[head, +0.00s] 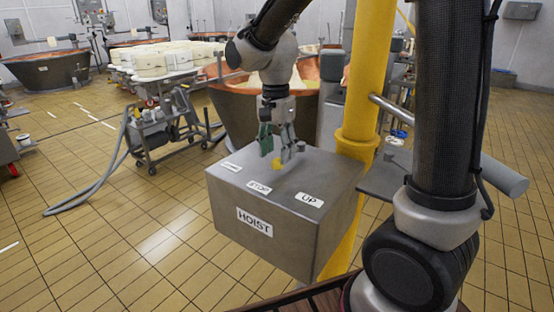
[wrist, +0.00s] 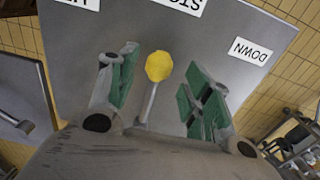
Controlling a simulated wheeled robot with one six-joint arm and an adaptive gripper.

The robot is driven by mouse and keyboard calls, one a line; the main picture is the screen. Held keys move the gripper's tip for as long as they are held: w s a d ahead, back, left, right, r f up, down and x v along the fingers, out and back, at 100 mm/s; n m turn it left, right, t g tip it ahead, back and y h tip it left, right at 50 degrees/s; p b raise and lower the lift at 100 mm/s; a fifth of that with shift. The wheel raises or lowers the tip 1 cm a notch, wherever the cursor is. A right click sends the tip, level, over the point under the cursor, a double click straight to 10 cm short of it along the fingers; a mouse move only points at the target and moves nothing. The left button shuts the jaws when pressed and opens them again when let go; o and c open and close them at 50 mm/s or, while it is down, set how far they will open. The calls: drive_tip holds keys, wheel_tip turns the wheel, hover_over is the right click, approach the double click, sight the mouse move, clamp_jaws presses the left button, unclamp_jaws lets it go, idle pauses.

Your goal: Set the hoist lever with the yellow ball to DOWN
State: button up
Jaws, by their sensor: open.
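The grey hoist box (head: 285,235) has HOIST on its front and the labels DOWN (head: 232,167), STOP (head: 259,187) and UP (head: 309,200) along its top. The lever's yellow ball (head: 277,163) is behind STOP. In the wrist view the yellow ball (wrist: 159,66) tops a thin grey rod (wrist: 147,105), with STOP (wrist: 182,4) beyond it and DOWN (wrist: 250,51) to the right. My gripper (head: 277,147) is open above the box. Its green-padded fingers (wrist: 163,90) stand either side of the lever, apart from it. The rod's base is hidden.
A yellow post (head: 366,85) stands right behind the box. A copper vat (head: 235,110) is behind my gripper. A cart with white cheese moulds (head: 150,65) stands at the back left.

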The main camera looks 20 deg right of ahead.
sight(277, 159)
drive_tip(key=shift+s+f, duration=0.1)
drive_tip(key=shift+f, duration=1.45)
clamp_jaws()
